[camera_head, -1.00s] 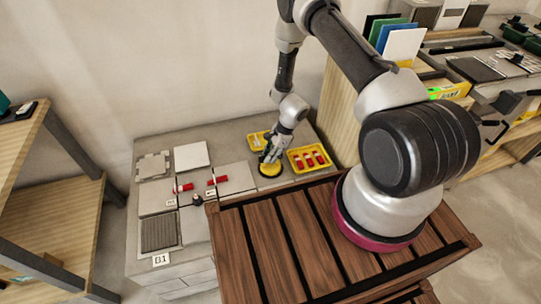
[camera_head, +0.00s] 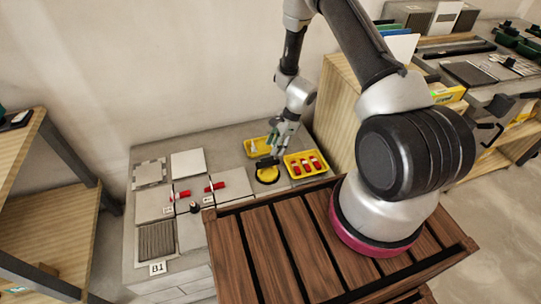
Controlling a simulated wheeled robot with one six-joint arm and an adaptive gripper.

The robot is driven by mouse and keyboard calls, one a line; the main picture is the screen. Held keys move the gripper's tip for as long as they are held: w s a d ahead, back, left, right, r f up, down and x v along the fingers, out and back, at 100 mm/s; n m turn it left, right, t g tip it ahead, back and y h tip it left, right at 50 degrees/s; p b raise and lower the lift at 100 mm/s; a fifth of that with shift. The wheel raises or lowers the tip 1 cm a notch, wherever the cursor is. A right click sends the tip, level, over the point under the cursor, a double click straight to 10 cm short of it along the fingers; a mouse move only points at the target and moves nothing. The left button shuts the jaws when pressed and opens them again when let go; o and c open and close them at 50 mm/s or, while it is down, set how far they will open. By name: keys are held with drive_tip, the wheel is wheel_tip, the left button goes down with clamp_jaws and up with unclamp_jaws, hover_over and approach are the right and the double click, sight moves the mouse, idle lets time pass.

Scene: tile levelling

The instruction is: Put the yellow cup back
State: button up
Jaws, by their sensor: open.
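The yellow cup (camera_head: 267,177) is a round yellow disc with a dark part on top. It stands on the grey worktop, left of the yellow tray that holds red pieces. My gripper (camera_head: 275,155) is open, just above and behind the cup, close to its dark top. I cannot tell whether the fingertips still touch it. The gripper and wrist partly hide the worktop behind the cup.
A yellow tray (camera_head: 289,172) with several red pieces stands right of the cup, and another yellow tray (camera_head: 250,149) stands behind it. Tiles with red wedges (camera_head: 214,187) lie to the left. A slatted wooden surface (camera_head: 290,235) is in front.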

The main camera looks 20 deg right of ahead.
drive_tip(key=s+d+r+n+t, duration=0.15)
drive_tip(key=r+n, duration=0.35)
drive_tip(key=r, duration=1.2)
drive_tip(key=s+d+r+n, duration=0.2)
drive_tip(key=s+r+n, duration=0.15)
drive_tip(key=r, duration=1.25)
drive_tip(key=s+d+r+n+t+h, duration=0.1)
drive_tip(key=s+d+r+n, duration=0.3)
drive_tip(key=s+r, duration=0.4)
drive_tip(key=s+d+r+n+t+h, duration=0.1)
drive_tip(key=s+d+r+n+h, duration=0.2)
drive_tip(key=s+r, duration=0.5)
drive_tip(key=s+d+n, duration=0.1)
drive_tip(key=s+n, duration=0.1)
drive_tip(key=s, duration=0.3)
drive_tip(key=shift+s+r+t, duration=0.15)
drive_tip(key=shift+s+t, duration=0.15)
drive_tip(key=shift+t, duration=0.05)
drive_tip(key=shift+n, duration=0.25)
